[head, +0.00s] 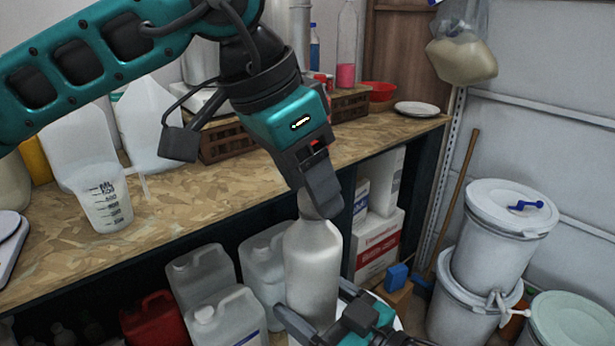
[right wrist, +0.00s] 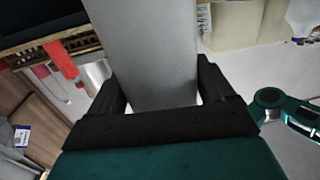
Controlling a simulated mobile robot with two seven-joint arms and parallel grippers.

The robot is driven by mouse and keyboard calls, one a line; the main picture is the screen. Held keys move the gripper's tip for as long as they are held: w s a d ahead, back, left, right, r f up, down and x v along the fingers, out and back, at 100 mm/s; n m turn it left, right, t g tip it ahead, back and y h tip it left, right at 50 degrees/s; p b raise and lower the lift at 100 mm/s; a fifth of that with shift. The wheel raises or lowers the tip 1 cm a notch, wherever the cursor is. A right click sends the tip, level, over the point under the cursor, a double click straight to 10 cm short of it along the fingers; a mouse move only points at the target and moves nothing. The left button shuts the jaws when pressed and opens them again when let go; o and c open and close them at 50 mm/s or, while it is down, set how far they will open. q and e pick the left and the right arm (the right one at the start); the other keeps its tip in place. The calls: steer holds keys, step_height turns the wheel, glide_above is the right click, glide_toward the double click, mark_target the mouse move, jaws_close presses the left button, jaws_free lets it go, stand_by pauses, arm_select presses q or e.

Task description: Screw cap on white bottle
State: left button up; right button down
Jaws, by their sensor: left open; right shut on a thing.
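The white bottle (head: 313,265) stands upright in front of the bench in the head view. My right gripper (head: 318,328) is shut on its lower part. In the right wrist view the bottle (right wrist: 150,50) fills the space between the fingers of the right gripper (right wrist: 165,95). My left gripper (head: 320,192) comes down from above, with its fingers at the bottle's neck. The left gripper is open. Its fingers hide the top of the bottle, so I cannot tell whether a cap is on it.
A wooden bench (head: 180,205) runs behind, with a measuring beaker (head: 105,200) and a white plate (head: 416,109) on it. Several jugs (head: 200,275) and a red canister (head: 153,320) stand below. White drums (head: 497,225) are stacked at right, beside a green-lidded drum (head: 570,318).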

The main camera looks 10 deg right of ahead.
arm_select(q)
steer(key=shift+r, duration=2.3)
steer(key=shift+c, duration=0.2)
